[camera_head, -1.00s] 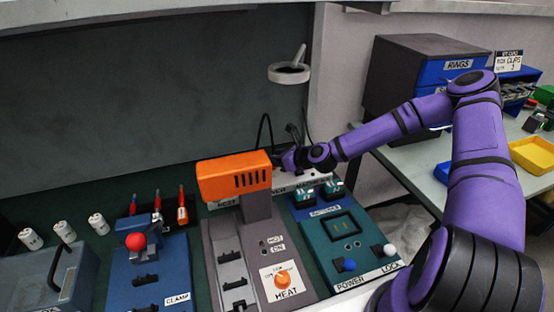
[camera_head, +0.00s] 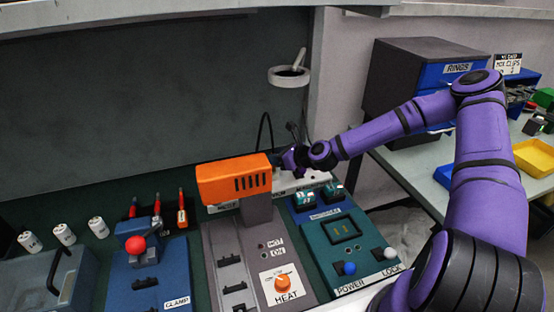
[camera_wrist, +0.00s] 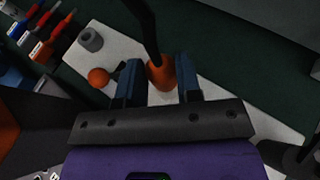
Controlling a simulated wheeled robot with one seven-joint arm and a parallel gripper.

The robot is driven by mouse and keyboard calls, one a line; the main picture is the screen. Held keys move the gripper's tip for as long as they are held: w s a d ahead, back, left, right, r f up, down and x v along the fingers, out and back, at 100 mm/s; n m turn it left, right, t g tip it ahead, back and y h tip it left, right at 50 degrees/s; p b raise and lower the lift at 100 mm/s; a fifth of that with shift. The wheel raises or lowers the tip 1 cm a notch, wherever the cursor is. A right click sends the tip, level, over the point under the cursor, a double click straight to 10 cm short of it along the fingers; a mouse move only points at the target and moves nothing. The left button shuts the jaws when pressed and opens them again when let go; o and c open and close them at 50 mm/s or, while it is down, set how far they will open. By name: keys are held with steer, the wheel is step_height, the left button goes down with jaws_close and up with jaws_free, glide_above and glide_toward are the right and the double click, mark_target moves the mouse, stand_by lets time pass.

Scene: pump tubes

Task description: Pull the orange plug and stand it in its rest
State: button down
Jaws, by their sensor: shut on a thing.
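The orange plug (camera_wrist: 160,73) sits between the two blue fingers of my gripper (camera_wrist: 160,82) in the wrist view, with a thick black cord rising from its top. My gripper is shut on it. Its lower end is hidden, so I cannot tell whether it is clear of the board. A white board (camera_wrist: 215,112) lies beneath. A grey hollow cylinder (camera_wrist: 90,40), possibly the rest, stands empty at the board's upper left. In the head view my gripper (camera_head: 290,160) is behind the orange heater head, and the plug cannot be made out.
The orange heater head (camera_head: 233,180) stands near my gripper in the head view. Red-handled tools (camera_head: 182,208) stand to its left. The green power box (camera_head: 340,240) is at the right front.

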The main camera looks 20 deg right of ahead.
steer(key=shift+r, duration=1.45)
steer(key=shift+a, duration=0.1)
stand_by(0.4)
